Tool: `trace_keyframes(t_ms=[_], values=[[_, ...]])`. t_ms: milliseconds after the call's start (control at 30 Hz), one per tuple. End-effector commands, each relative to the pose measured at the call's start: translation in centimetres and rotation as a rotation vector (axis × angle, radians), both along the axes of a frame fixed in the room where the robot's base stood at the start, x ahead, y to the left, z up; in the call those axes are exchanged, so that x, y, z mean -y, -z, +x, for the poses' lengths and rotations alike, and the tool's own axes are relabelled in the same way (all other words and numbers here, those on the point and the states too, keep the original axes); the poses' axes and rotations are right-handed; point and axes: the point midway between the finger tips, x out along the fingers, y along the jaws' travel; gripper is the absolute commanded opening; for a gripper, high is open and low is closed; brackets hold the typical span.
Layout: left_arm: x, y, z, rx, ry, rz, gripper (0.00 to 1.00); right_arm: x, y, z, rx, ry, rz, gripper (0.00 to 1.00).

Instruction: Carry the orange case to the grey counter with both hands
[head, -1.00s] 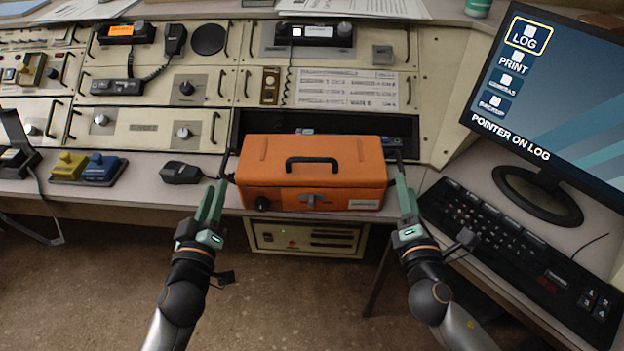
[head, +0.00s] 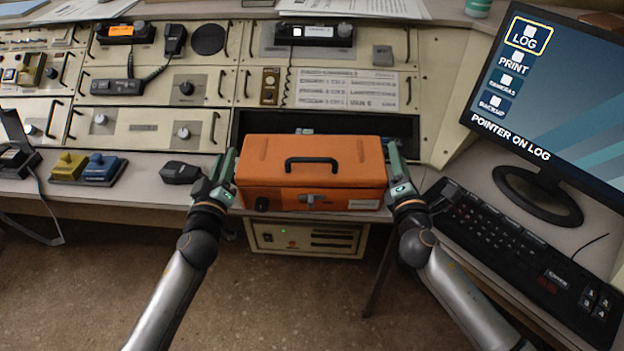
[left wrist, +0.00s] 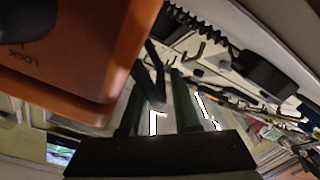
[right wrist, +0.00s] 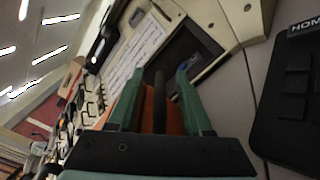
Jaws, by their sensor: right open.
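The orange case (head: 312,160) sits shut at the front edge of the greyish desk (head: 140,190), with a black handle folded on its lid. My left gripper (head: 226,165) is at the case's left end. In the left wrist view, its fingers (left wrist: 158,82) are apart, with a dark bar between them beside the orange wall (left wrist: 85,55). My right gripper (head: 396,162) is at the right end. In the right wrist view, its fingers (right wrist: 160,76) are open around a dark upright bar, with orange behind. Neither view clearly shows finger contact. I cannot pick out a separate grey counter.
A black keyboard (head: 500,235) and a monitor (head: 560,100) stand close on the right. A hand microphone (head: 181,172) lies left of my left gripper. Yellow and blue pedals (head: 85,168) are further left. A dark recess (head: 345,124) lies behind the case.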

Motion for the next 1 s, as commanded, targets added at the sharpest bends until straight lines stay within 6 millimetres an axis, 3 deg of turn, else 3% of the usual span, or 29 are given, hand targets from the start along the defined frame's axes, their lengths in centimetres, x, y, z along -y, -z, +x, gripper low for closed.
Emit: trace_keyframes(t_ms=[33, 300, 467, 1000], values=[[-0.01, -0.01, -0.01, 0.000, 0.000, 0.000, 0.28, -0.01, 0.01, -0.02, 0.000, 0.000, 0.000, 0.48], [-0.04, 0.03, -0.03, -0.001, -0.001, 0.000, 0.00, 0.00, 0.01, -0.04, 0.000, 0.000, 0.000, 0.17], [-0.07, 0.06, -0.03, -0.001, -0.002, 0.001, 0.00, 0.00, 0.01, -0.04, 0.000, 0.000, 0.000, 0.00], [-0.16, 0.15, -0.04, -0.003, -0.003, 0.003, 0.00, 0.04, 0.04, -0.04, -0.001, 0.001, 0.001, 0.00]])
